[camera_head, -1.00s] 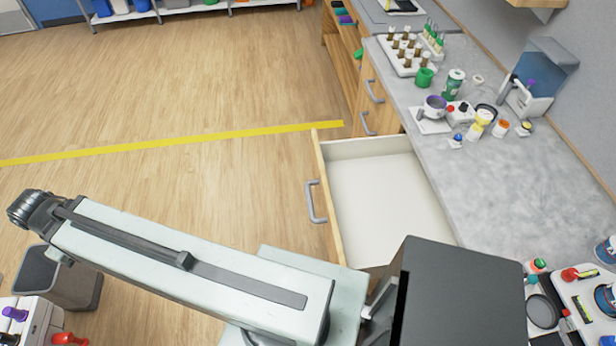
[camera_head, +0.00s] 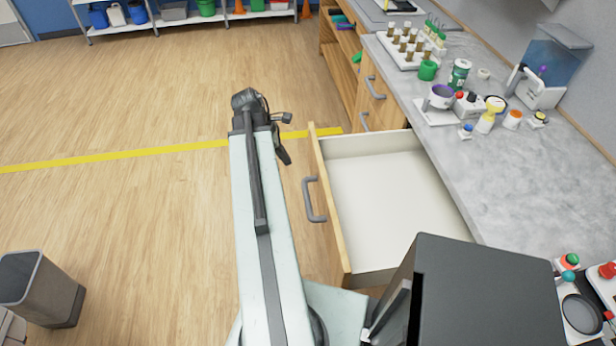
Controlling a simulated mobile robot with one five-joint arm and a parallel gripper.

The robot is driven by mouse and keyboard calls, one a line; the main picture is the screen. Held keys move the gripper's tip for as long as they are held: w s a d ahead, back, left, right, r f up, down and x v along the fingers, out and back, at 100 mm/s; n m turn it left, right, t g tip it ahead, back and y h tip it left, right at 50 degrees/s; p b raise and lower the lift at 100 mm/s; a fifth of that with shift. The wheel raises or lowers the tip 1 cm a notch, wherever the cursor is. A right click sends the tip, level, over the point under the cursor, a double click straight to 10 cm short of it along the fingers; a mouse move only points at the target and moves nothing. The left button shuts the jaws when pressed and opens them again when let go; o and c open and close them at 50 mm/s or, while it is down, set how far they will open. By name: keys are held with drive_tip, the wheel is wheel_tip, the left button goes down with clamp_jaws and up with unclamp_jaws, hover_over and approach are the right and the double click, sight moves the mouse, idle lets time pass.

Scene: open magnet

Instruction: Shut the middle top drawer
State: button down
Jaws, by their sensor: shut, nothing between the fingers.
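The middle top drawer (camera_head: 385,195) stands pulled out from under the grey counter, with its empty white inside showing. Its wooden front (camera_head: 333,215) faces left and bears a grey bar handle (camera_head: 313,200). My arm reaches forward across the floor to the left of the drawer. My gripper (camera_head: 286,138) is at the arm's far end, to the left of the drawer front's far corner and apart from the handle. It is small and dark in this view, and its fingers are shut with nothing held.
The grey counter (camera_head: 490,170) on the right holds a tube rack (camera_head: 405,50), a scale with a cup (camera_head: 440,100) and several bottles. Closed drawers with handles lie beyond. A grey bin (camera_head: 42,290) stands on the floor at lower left.

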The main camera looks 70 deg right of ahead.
drive_tip(key=s+d+f+b, duration=0.3)
drive_tip(key=s+f+b, duration=0.3)
drive_tip(key=f+b, duration=0.3)
drive_tip(key=shift+s, duration=0.4)
drive_tip(key=shift+d+f, duration=0.1)
drive_tip(key=shift+d, duration=0.05)
